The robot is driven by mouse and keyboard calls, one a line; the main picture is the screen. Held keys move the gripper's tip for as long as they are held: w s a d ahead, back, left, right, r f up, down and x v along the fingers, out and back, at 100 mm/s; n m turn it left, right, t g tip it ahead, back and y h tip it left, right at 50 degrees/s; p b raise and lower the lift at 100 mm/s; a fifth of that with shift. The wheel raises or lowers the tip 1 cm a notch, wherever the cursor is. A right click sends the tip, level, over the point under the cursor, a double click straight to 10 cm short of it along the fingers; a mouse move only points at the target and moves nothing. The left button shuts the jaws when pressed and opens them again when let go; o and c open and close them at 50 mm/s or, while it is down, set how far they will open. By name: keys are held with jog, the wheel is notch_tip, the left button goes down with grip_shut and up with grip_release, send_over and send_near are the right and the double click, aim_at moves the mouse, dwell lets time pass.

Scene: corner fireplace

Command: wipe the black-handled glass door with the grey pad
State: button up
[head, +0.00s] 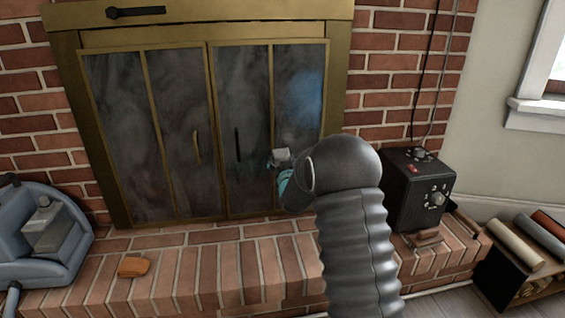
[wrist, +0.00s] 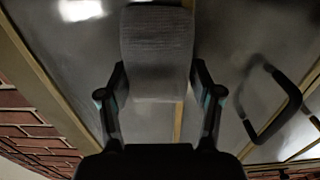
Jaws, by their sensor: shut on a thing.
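The black-handled glass door (head: 230,80) is the right one of the brass-framed fireplace doors, with smoky, streaked panes. Its right pane has a clearer bluish patch (head: 308,95) in the upper part. The black handle (head: 237,144) stands upright on its left pane and shows at the right in the wrist view (wrist: 284,104). My gripper (wrist: 157,90) is shut on the grey pad (wrist: 156,45), with a finger on each side. In the head view the gripper is low before the right pane, partly hidden by my arm. I cannot tell whether the pad touches the glass.
The left door has a brass-coloured handle (head: 196,147). An orange sponge-like block (head: 133,267) lies on the brick hearth (head: 200,275). A blue-grey machine (head: 40,240) stands at left. A black box with dials (head: 416,190) stands right of the doors, near my arm.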

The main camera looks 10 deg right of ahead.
aim_at(282, 153)
jog(key=shift+w+d+r, duration=0.1)
jog(key=shift+r, duration=1.55)
jog(key=shift+d+f, duration=0.15)
jog(key=shift+d, duration=1.85)
jog(key=shift+w+a+r, duration=0.1)
jog(key=shift+a+r, duration=0.05)
jog(key=shift+r, duration=0.7)
jog(key=shift+a+r, duration=0.1)
jog(key=shift+r, duration=0.7)
jog(key=shift+a, duration=1.85)
jog(key=shift+s, duration=3.1)
